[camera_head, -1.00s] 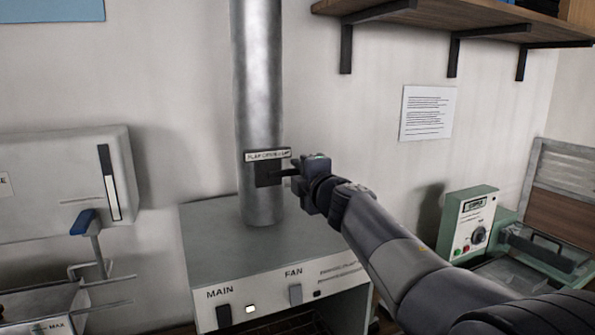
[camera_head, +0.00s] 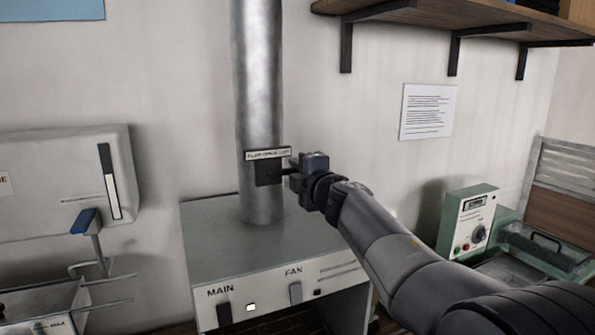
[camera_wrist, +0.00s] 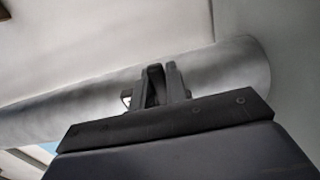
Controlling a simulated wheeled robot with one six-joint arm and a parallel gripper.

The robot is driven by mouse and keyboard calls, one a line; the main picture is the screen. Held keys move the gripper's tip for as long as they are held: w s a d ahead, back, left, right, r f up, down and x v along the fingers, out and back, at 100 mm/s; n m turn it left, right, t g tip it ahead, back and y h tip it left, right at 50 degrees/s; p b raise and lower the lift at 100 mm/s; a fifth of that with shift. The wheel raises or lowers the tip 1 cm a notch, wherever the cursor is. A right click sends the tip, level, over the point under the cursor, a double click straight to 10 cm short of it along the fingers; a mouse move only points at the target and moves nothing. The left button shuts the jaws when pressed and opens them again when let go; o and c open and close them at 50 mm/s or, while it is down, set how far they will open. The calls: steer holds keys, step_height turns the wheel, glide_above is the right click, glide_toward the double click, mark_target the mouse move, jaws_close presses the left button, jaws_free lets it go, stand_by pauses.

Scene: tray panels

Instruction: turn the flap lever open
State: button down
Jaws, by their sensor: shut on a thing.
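The flap lever's dark mounting plate (camera_head: 267,174) sits on the front of the vertical metal duct (camera_head: 260,90), under a small white label strip (camera_head: 268,154). My gripper (camera_head: 296,172) is at the right side of this plate, shut on the dark lever. The lever itself is mostly hidden by the jaws, so its exact angle is hard to tell. In the wrist view my gripper (camera_wrist: 163,82) shows two dark fingers close together in front of the duct (camera_wrist: 90,97).
A grey cabinet (camera_head: 245,245) with MAIN and FAN switches stands under the duct. A wooden shelf (camera_head: 480,18) with dark brackets is at upper right. A green device (camera_head: 468,225) stands at right. A white wall unit (camera_head: 60,180) hangs at left.

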steer(key=shift+r+n+p, duration=0.4)
steer(key=shift+n, duration=0.3)
steer(key=c, duration=1.7)
jaws_free()
